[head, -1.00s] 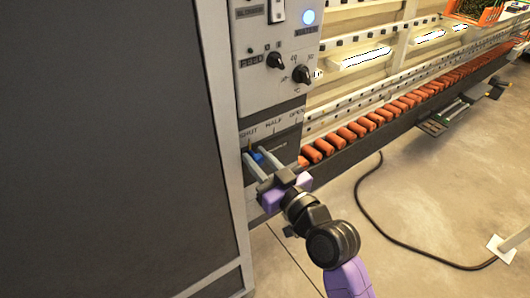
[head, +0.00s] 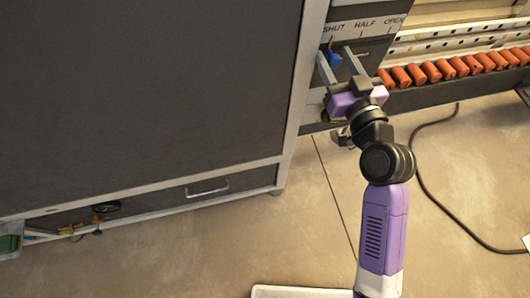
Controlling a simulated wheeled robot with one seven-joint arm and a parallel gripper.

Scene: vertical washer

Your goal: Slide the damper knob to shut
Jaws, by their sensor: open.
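The blue damper knob (head: 334,59) is on the slot panel below the label strip (head: 363,24) marked SHUT, HALF and OPEN. It appears near the SHUT end, at the left. My gripper (head: 335,51) is open at the panel, one finger to the left and one to the right of the knob. The knob looks closer to the left finger; whether they touch cannot be told. The fingers and the purple gripper body hide part of the slot.
A large dark cabinet door (head: 150,100) fills the left. Orange rollers (head: 447,69) run along the conveyor at the right. A black cable (head: 428,195) lies on the floor. A drawer handle (head: 207,188) sits low on the cabinet. Open floor lies in front.

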